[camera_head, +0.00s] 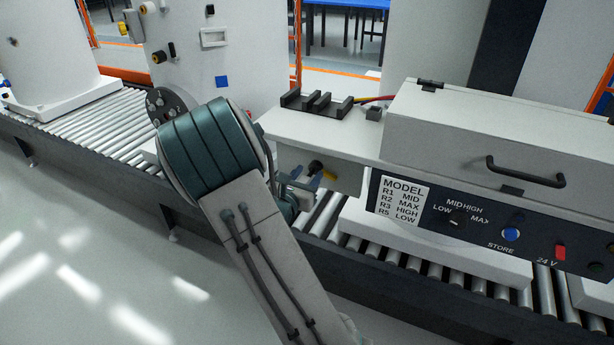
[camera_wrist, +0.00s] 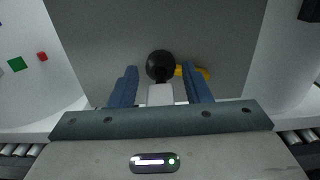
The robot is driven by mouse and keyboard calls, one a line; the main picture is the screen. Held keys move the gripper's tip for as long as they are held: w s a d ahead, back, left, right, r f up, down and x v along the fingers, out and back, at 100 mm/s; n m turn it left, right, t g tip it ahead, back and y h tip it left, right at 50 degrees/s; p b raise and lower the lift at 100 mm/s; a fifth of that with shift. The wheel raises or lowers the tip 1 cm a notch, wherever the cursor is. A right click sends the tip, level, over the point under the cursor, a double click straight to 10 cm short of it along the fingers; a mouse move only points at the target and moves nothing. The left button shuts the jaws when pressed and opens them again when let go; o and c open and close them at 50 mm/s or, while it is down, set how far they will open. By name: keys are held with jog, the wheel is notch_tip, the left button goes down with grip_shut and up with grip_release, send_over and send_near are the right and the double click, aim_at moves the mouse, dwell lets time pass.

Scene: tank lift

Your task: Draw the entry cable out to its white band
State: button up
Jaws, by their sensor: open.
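A round black end (camera_wrist: 160,66) shows between my fingers in the wrist view, with a short pale block below it; I cannot tell whether this is the entry cable. A yellow piece (camera_wrist: 201,73) runs right from it, partly behind my right finger. In the head view, a black round part (camera_head: 316,167) with a yellow piece (camera_head: 329,174) sits at the panel below the grey shelf. My gripper (camera_head: 305,180) is just in front of it. My gripper (camera_wrist: 160,80) is open, its blue fingers on either side of the black end. No white band can be made out clearly.
A grey cabinet (camera_head: 459,131) with a black handle stands right, above a control panel (camera_head: 480,222). Black clips (camera_head: 316,103) and red and yellow cables (camera_head: 375,99) lie on the shelf. A roller conveyor (camera_head: 105,130) runs beneath. Open floor lies front left.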

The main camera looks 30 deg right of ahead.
grip_shut()
jog(key=shift+v, duration=1.2)
jog(key=shift+a, duration=0.1)
grip_release()
jog(key=v, duration=1.3)
jog(key=shift+s+a, duration=0.2)
jog(key=shift+s, duration=0.1)
